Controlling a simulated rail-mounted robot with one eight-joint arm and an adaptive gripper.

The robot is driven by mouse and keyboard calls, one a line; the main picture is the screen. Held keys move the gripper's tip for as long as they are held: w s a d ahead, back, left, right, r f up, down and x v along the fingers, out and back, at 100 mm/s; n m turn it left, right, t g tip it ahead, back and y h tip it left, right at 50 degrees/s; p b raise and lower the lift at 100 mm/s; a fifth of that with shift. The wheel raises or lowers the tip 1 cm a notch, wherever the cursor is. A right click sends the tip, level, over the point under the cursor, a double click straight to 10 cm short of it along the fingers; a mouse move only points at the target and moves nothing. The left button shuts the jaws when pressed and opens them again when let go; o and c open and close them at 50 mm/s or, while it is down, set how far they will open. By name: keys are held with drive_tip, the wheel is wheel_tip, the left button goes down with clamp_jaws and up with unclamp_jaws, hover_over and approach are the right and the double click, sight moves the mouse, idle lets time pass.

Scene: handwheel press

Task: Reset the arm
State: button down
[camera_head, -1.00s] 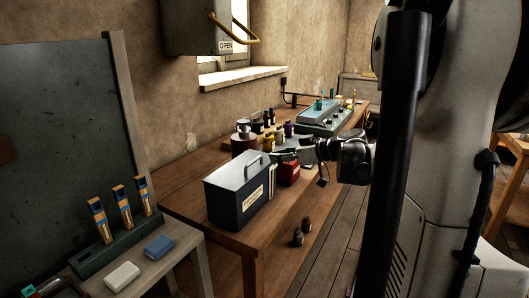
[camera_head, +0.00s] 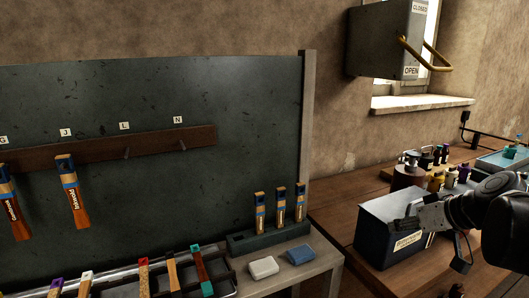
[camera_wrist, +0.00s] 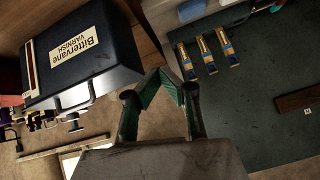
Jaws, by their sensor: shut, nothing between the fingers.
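My arm reaches in from the right edge in the head view, and my gripper (camera_head: 402,225) overlaps the dark varnish box (camera_head: 375,243) on the wooden table. I cannot tell from this view how far apart they are. In the wrist view my gripper's green-lined fingers (camera_wrist: 168,74) meet at their tips with nothing between them. The box also shows in the wrist view (camera_wrist: 118,50), left of the fingers, with its label reading "Bittervane Varnish". The fingers appear clear of it.
A dark board with a wooden rail (camera_head: 100,148) carries hanging brushes (camera_head: 72,190). A rack (camera_head: 270,235) holds three upright brushes, with a white block (camera_head: 264,267) and blue block (camera_head: 301,255) before it. Several bottles (camera_head: 440,180) stand behind the box. A wall box (camera_head: 385,45) has a brass handle.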

drive_tip(key=s+a+f+m+h, duration=0.1)
drive_tip(key=s+a+f+h, duration=0.1)
drive_tip(key=s+a, duration=0.4)
drive_tip(key=s+a+f+m+g+h, duration=0.1)
drive_tip(key=s+a, duration=0.4)
drive_tip(key=s, duration=0.5)
drive_tip(key=shift+s+a+f+h, duration=0.35)
drive_tip(key=shift+f+h, duration=0.35)
drive_tip(key=shift+f, duration=0.3)
